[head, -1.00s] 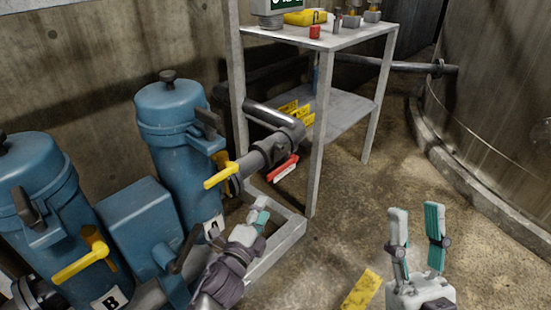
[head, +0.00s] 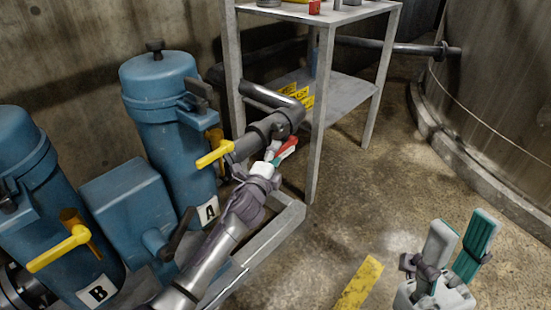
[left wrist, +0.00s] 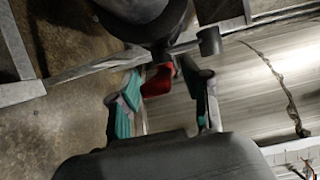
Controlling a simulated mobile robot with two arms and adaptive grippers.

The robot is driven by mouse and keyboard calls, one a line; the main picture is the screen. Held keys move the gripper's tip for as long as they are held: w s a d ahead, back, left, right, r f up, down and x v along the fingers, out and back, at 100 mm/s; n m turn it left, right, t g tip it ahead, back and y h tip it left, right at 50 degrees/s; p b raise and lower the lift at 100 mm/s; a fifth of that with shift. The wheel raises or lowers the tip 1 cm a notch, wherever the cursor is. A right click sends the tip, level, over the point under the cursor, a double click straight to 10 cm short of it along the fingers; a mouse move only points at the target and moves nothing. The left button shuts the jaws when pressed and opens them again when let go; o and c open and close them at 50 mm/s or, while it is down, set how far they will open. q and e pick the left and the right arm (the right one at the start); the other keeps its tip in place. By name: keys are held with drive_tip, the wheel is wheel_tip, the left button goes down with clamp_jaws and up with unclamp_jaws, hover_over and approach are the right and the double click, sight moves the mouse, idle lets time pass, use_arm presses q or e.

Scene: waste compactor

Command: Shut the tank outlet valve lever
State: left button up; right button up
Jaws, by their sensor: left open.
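The red lever (head: 287,147) sits below the grey valve body on the dark pipe (head: 275,126), beside the metal stand. I take it as the tank outlet valve lever; no readable tag on it shows. My left gripper (head: 271,160) is at the lever, its fingers partly covering it. In the left wrist view the red lever (left wrist: 158,82) shows between the spread fingers of my left gripper (left wrist: 165,90), below the dark round valve body. Whether a finger touches it I cannot tell. My right gripper (head: 456,245) is open and empty over the floor at lower right.
Blue filter housings, A (head: 160,90) and B (head: 25,170), stand at left with yellow handles (head: 215,154). The metal stand (head: 322,120) rises just right of the lever. The tank (head: 500,90) is at far right.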

use_arm(q)
drive_tip(key=shift+w+d, duration=0.15)
drive_tip(key=shift+w, duration=0.2)
clamp_jaws()
